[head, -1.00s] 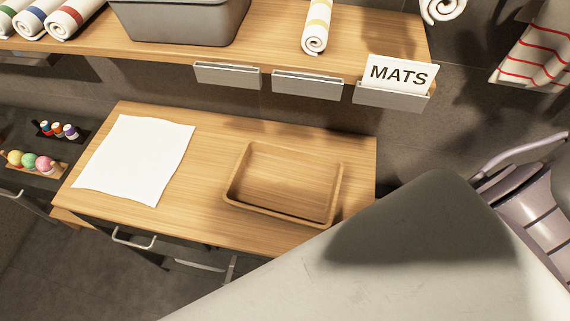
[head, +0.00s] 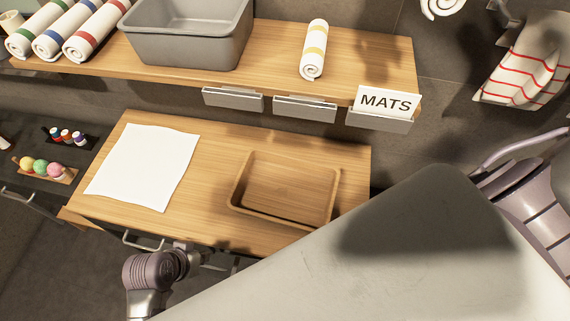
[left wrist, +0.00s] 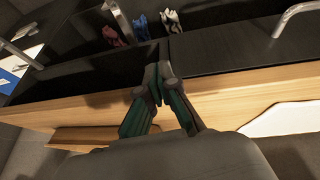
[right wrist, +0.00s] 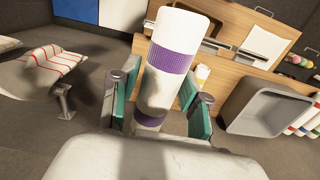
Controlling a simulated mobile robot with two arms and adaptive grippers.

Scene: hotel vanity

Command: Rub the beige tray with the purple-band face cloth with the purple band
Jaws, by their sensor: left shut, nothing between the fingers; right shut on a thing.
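The beige tray (head: 236,205) is a shallow, wood-coloured rectangular tray. It lies empty on the right half of the lower wooden counter in the head view. The purple-band face cloth (right wrist: 168,65) is a white roll with purple bands, held upright in my right gripper (right wrist: 160,88), which is shut on it in the right wrist view. My right gripper and the cloth do not show in the head view. My left gripper (left wrist: 158,68) is shut and empty. In the head view my left gripper (head: 203,256) is at the counter's front edge, by the drawer handles.
A flat white sheet (head: 146,168) lies on the counter's left half. The shelf above carries a grey bin (head: 190,45), several banded rolls, a yellow-band roll (head: 314,50) and a MATS sign (head: 386,103). A striped towel (head: 523,65) hangs at right. My large pale body part covers the lower right.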

